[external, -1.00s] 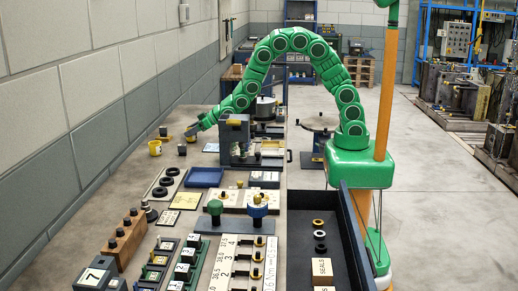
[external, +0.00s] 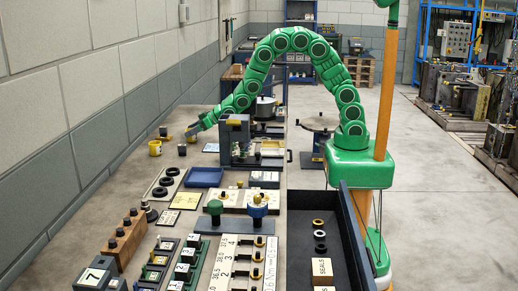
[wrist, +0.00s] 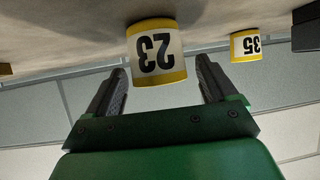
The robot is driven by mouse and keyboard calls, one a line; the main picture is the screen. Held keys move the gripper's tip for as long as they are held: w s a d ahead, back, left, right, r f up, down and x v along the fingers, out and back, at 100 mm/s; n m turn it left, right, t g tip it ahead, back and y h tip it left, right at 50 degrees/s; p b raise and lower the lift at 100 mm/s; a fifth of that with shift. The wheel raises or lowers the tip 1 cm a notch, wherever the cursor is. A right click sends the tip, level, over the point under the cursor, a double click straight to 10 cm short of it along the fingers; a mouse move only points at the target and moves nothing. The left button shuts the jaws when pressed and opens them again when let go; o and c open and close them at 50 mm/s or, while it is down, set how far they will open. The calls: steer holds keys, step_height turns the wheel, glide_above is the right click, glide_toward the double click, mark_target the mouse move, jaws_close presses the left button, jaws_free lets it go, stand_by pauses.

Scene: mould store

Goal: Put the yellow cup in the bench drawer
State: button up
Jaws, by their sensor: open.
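In the wrist view, a white cup with yellow bands marked 23 (wrist: 157,55) appears upside down, ahead of and between the fingers of my gripper (wrist: 160,68). My gripper is open, with a gap on each side of the cup. A similar, smaller-looking cup marked 35 (wrist: 246,46) is to the right, outside the fingers. I cannot match the numbers to these.
A dark open drawer-like tray (external: 345,215) at front right holds rings and a box marked SEALS (external: 322,268). A dark cup (external: 182,150) stands near my gripper. A dark fixture (external: 233,140) is to its right. A blue tray (external: 203,177), rings and plates cover the bench nearer the camera.

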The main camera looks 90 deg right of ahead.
steer(key=shift+o, duration=0.3)
steer(key=v, duration=1.1)
steer(key=shift+s+r, duration=0.15)
steer(key=shift+s, duration=0.1)
steer(key=shift+w, duration=0.1)
